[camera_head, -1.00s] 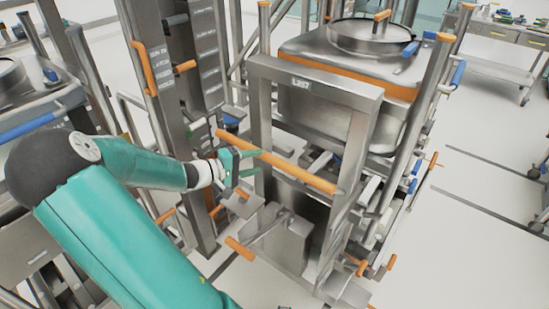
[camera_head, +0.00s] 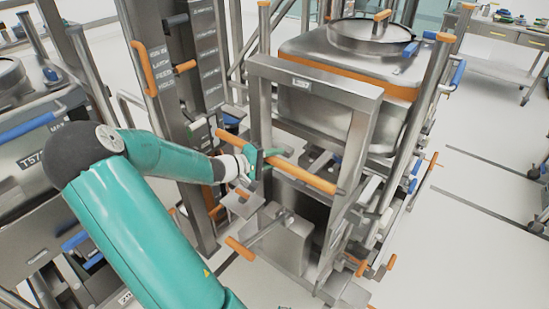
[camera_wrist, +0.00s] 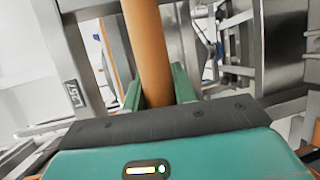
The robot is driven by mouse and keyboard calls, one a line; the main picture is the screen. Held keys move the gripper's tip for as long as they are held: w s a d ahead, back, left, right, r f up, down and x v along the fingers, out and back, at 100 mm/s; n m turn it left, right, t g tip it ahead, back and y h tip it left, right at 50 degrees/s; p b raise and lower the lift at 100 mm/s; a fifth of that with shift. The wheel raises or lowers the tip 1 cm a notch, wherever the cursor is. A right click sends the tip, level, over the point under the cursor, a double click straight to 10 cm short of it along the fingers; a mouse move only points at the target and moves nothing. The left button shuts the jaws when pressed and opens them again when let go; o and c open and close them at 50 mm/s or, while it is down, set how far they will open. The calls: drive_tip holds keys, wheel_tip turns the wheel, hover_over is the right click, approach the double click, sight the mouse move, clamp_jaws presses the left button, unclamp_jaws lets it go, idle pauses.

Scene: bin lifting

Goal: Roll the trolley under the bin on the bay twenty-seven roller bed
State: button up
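My gripper (camera_head: 268,158) is at the left half of an orange handle bar (camera_head: 308,177) across a tall steel frame (camera_head: 262,112). In the wrist view, the green fingers (camera_wrist: 158,90) lie close on both sides of the orange bar (camera_wrist: 148,45) and appear shut on it. This frame seems to be the trolley's front. A steel bin (camera_head: 335,115) with an orange band and round lid stands behind and above it. I cannot tell from the pictures which part is the roller bed. The small plate on the frame (camera_wrist: 72,95) is hard to read.
A steel column with several labels (camera_head: 207,60) stands close on the left. Another bin (camera_head: 38,160) is at the left edge. An orange-tipped lever (camera_head: 240,248) sticks out low at the front.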

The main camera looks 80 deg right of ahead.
drive_tip(key=shift+s+d+r, duration=0.1)
drive_tip(key=shift+s+d, duration=0.15)
drive_tip(key=shift+d, duration=0.15)
clamp_jaws()
drive_tip(key=shift+s+d, duration=0.1)
drive_tip(key=shift+d, duration=0.25)
drive_tip(key=o, duration=0.9)
unclamp_jaws()
drive_tip(key=shift+a, duration=0.2)
drive_tip(key=shift+o, duration=0.6)
drive_tip(key=shift+d, duration=0.25)
drive_tip(key=v, duration=1.4)
